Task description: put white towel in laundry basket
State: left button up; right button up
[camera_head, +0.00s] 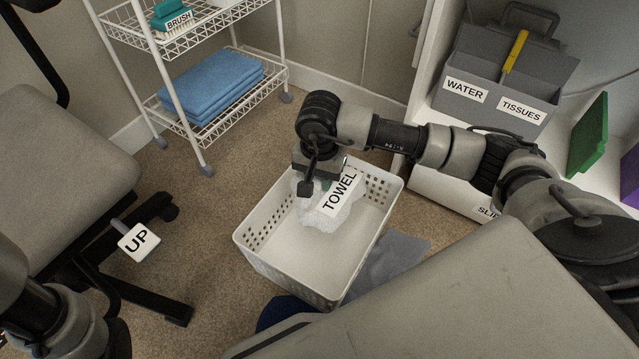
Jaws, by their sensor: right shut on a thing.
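The white towel (322,219), labelled TOWEL, hangs bunched at the far end of the white laundry basket (290,268), over its inside. My right gripper (312,188) is above the basket's far end and shut on the towel; its fingertips are partly hidden. The basket has perforated side walls and stands on the carpet, and most of its floor is bare. I cannot tell whether the towel touches the basket floor. My left arm shows at the lower left, but its gripper is out of view.
A wire cart (215,100) with folded blue towels (212,84) stands behind. A grey chair (60,150) with an UP tag is at left. A grey cloth (392,262) lies right of the basket. A shelf with a grey caddy (500,75) is at right.

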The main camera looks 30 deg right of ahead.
dwell(0.3)
jog(key=b, duration=1.2)
send_over(320, 239)
notch_tip(320, 239, down, 16)
jog(key=shift+f, duration=2.05)
jog(key=o, duration=1)
